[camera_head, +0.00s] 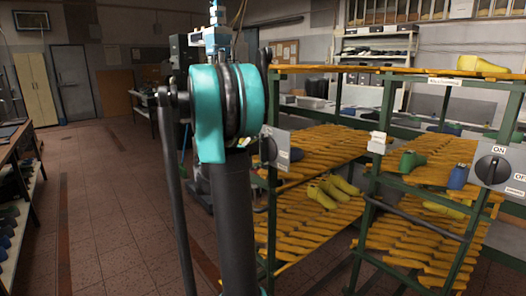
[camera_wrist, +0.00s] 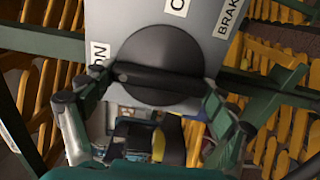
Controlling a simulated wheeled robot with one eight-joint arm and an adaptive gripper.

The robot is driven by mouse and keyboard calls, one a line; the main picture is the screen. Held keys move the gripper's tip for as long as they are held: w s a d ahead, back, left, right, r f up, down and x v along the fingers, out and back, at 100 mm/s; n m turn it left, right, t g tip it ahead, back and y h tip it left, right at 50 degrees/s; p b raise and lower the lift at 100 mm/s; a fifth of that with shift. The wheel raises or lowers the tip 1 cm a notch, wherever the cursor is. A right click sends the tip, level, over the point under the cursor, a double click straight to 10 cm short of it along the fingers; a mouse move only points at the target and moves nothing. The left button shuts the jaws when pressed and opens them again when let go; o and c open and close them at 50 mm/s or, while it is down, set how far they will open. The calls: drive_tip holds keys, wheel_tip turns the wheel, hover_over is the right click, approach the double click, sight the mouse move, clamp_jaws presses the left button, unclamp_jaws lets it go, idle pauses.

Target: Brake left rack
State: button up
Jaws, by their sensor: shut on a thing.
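The left rack's brake switch is a grey box (camera_head: 285,150) on the left rack's front post, with a round black knob (camera_head: 268,150). In the wrist view the knob (camera_wrist: 160,65) fills the middle. Its raised bar lies nearly level, with a small pale mark at its left end, near the "ON" label (camera_wrist: 100,56). A partly cut-off label starting with "O" is above, and "BRAKE" is at the right. My gripper (camera_wrist: 150,84) is shut on the knob, one finger at each end of the bar. My arm hides the gripper in the head view.
The left rack (camera_head: 320,145) has slatted yellow shelves with yellow lasts (camera_head: 335,188). A second rack at right has its own brake box (camera_head: 498,165), a green last (camera_head: 411,161) and a blue one (camera_head: 458,176). Open tiled floor (camera_head: 105,215) lies to the left.

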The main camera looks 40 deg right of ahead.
idle(0.4)
drive_tip(key=o, duration=1)
drive_tip(key=s+a, duration=0.1)
drive_tip(key=a, duration=1.1)
drive_tip(key=shift+f, duration=0.1)
